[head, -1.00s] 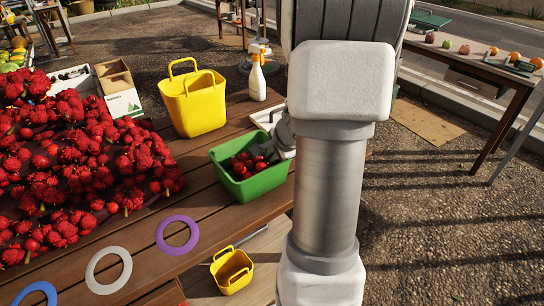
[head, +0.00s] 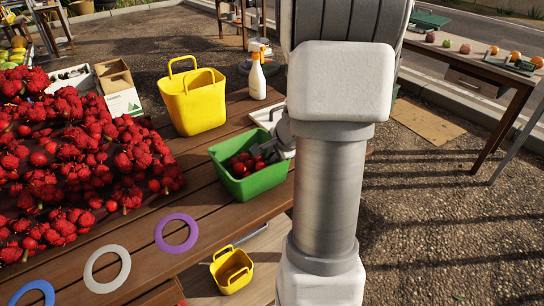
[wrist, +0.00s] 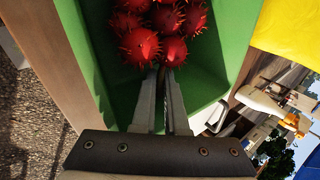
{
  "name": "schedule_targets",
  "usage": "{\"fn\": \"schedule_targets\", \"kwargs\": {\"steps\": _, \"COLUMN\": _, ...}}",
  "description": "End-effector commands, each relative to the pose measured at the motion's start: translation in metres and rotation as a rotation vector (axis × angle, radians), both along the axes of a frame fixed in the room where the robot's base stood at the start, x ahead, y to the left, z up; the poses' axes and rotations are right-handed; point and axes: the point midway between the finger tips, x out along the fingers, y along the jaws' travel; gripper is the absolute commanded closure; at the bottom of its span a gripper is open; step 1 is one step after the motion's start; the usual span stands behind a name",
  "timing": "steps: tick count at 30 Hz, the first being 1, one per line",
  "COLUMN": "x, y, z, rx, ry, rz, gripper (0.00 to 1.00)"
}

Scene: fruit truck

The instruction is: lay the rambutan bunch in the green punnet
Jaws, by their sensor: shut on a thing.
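The green punnet (head: 262,185) stands on the wooden table, left of my arm in the head view. The red, spiky rambutan bunch (head: 242,165) is inside its walls. In the wrist view the bunch (wrist: 142,44) shows between the green walls of the punnet (wrist: 205,70). My gripper (wrist: 161,76) reaches into the punnet with its fingertips close together at the bunch's near end, shut on it. What the fingertips pinch is too small to make out. In the head view my gripper (head: 262,152) is partly hidden by the bunch and my arm.
A large pile of rambutans (head: 70,150) covers the table's left side. A yellow basket (head: 195,103) and a spray bottle (head: 257,78) stand behind the punnet. A white tray (head: 275,117) lies behind it. Purple (head: 176,233) and white rings (head: 107,269) lie in front.

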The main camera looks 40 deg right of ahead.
Motion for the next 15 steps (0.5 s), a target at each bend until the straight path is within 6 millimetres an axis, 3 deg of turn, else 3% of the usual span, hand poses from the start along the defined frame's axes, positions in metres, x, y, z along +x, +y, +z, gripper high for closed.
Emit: {"fn": "schedule_targets", "kwargs": {"steps": 15, "x": 0.0003, "y": -0.0002, "z": -0.0037, "rx": 0.000, "ry": -0.002, "rz": 0.000, "gripper": 1.00}}
